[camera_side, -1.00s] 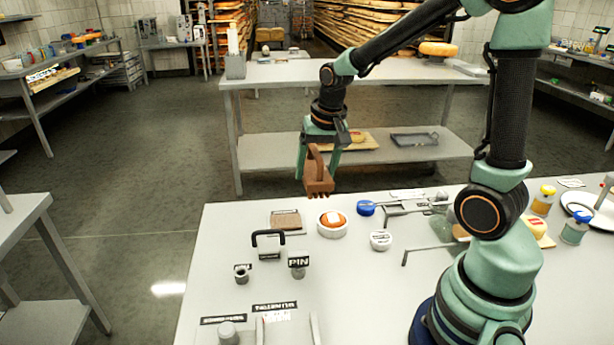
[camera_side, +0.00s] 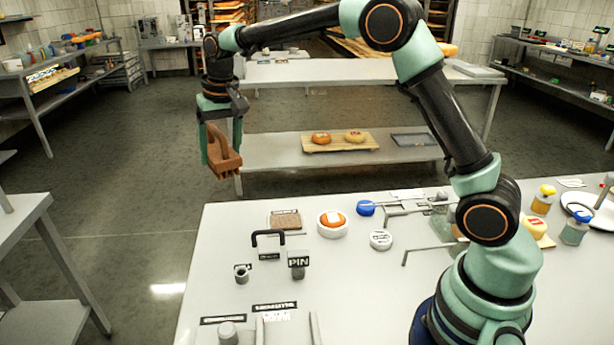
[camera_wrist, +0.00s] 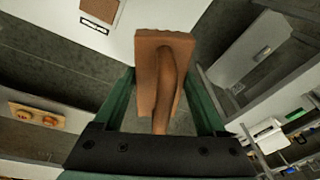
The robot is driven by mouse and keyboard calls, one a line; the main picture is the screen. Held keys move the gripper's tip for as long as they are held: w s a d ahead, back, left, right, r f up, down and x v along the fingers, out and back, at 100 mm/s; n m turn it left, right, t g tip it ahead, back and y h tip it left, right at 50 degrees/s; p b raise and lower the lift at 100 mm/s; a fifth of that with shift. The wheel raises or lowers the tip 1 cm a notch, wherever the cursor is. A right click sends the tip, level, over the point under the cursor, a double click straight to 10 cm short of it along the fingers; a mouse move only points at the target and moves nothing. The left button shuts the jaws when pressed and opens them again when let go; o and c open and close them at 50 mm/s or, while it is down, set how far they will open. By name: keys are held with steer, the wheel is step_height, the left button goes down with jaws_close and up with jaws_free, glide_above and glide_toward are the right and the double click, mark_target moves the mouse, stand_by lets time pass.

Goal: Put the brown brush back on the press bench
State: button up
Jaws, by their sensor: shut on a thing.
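The brown brush (camera_side: 226,164) is a block with an arched handle and bristles on its underside. My gripper (camera_side: 220,148) is shut on its handle and holds it in the air, slightly tilted. In the side view it appears beyond the front bench's far left corner, above the floor. The brush also shows between the green fingers in the wrist view (camera_wrist: 150,70). The front bench (camera_side: 225,260) is pale, with a brown labelled pad (camera_side: 285,220) near its far edge. No readable label says which bench is the press bench.
On the front bench stand a black handle (camera_side: 268,237), a PIN block (camera_side: 299,266), a white bowl with an orange wheel (camera_side: 332,222) and a white round pot (camera_side: 380,240). A two-level table (camera_side: 350,72) behind holds two cheeses on a board (camera_side: 340,144). The front bench's left part has bare room.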

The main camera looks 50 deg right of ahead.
step_height(320, 180, down, 19)
stand_by(0.5)
steer(key=shift+f, duration=0.1)
steer(key=o, duration=1.4)
steer(key=s+d+r+n+t, duration=0.1)
steer(key=s+r, duration=0.5)
steer(key=r, duration=0.5)
steer(key=s+d+r+n+t, duration=0.1)
steer(key=s+r, duration=0.5)
steer(key=r, duration=0.5)
steer(key=s+d+r+n+t, duration=0.1)
steer(key=s+n, duration=0.1)
steer(key=s, duration=1.1)
steer(key=shift+d, duration=0.4)
steer(key=shift+r, duration=0.1)
